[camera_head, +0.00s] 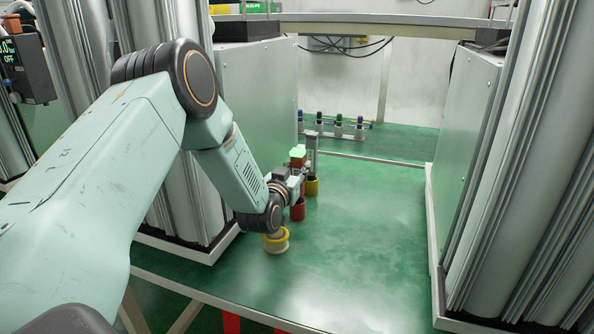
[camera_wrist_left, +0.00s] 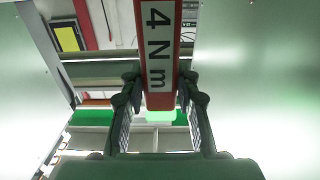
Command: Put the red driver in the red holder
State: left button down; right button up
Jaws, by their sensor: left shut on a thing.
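My left gripper (camera_head: 294,178) is shut on the red driver (camera_head: 298,161), whose upper end looks pale green in the head view. In the left wrist view the red driver (camera_wrist_left: 160,60) has a white face marked "4 N m" and sits between both fingers of the left gripper (camera_wrist_left: 160,100). The red holder (camera_head: 298,212) stands on the green table just below the gripper. The driver appears above it, but the lower end is hidden by the gripper, so I cannot tell whether it enters the holder. My right gripper is not in view.
A yellow holder (camera_head: 312,187) stands just behind the red one, with a grey upright piece (camera_head: 312,155) at it. A pale holder with a yellow rim (camera_head: 276,242) is nearer. Several small items stand in a rack (camera_head: 338,130) behind. Grey panels (camera_head: 467,135) flank the clear green table (camera_head: 375,230).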

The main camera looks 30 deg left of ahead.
pick_arm(q)
jog(key=shift+s+r, duration=0.1)
jog(key=shift+r, duration=0.1)
jog(key=shift+s+f, duration=0.1)
jog(key=shift+f, duration=0.1)
jog(key=c, duration=1.2)
grip_release()
jog(key=shift+f, duration=0.1)
jog(key=shift+o, duration=1.1)
